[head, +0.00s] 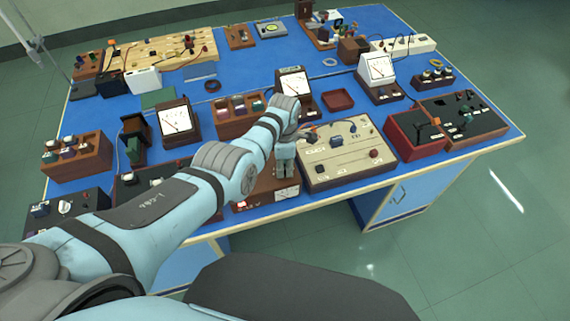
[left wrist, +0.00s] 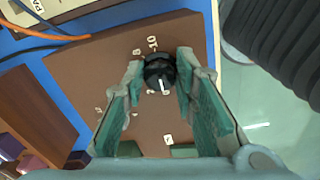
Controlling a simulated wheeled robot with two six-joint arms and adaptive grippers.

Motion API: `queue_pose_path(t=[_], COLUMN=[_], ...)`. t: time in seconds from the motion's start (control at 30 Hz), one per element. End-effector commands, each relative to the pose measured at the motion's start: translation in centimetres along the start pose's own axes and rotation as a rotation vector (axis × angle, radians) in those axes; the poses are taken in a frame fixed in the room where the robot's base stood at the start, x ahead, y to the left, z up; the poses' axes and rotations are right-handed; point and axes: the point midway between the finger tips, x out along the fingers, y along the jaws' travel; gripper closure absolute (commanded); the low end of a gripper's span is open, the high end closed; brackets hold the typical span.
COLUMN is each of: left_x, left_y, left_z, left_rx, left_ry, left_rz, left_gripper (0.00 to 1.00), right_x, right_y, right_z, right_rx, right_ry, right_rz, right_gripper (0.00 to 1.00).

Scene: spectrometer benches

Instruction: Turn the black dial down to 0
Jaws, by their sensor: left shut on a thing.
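The black dial (left wrist: 159,73) sits on the brown top of a box (left wrist: 75,72) in the left wrist view. Its white pointer line points toward the bottom of that picture, slightly right. Pale numerals are printed around it; a 10 and an 8 show above it. My left gripper (left wrist: 160,68) is shut on the dial, one green-padded finger on each side. In the head view my left gripper (head: 285,160) points down over the brown box (head: 252,196) at the bench's front edge, hiding the dial. My right gripper is not in view.
A cream panel box (head: 345,165) stands right beside the brown box. An orange cable (left wrist: 62,36) runs near the box in the left wrist view. Meters and component boxes crowd the blue bench (head: 245,75). Open floor (head: 480,240) lies in front.

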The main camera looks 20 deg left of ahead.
Motion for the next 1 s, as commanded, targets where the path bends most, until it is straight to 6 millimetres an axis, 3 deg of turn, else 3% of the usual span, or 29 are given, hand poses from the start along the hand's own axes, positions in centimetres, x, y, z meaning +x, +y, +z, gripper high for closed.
queue_pose_path(t=[0.53,0.57,0.67,1.0], left_x=[0.25,0.25,0.22,-0.09], left_y=[-0.19,-0.2,-0.17,-0.04], left_z=[-0.21,-0.21,-0.16,0.05], left_rx=[-0.031,-0.031,-0.03,-0.028], left_ry=[0.005,0.005,0.004,0.001], left_rz=[-0.006,-0.007,-0.006,-0.001], left_gripper=[1.0,0.71,0.55,0.54], right_x=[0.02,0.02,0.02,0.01], right_y=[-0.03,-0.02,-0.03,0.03], right_z=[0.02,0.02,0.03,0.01], right_rx=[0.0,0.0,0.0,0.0], right_ry=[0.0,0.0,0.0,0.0], right_rz=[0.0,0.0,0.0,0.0], right_gripper=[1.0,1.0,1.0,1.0])
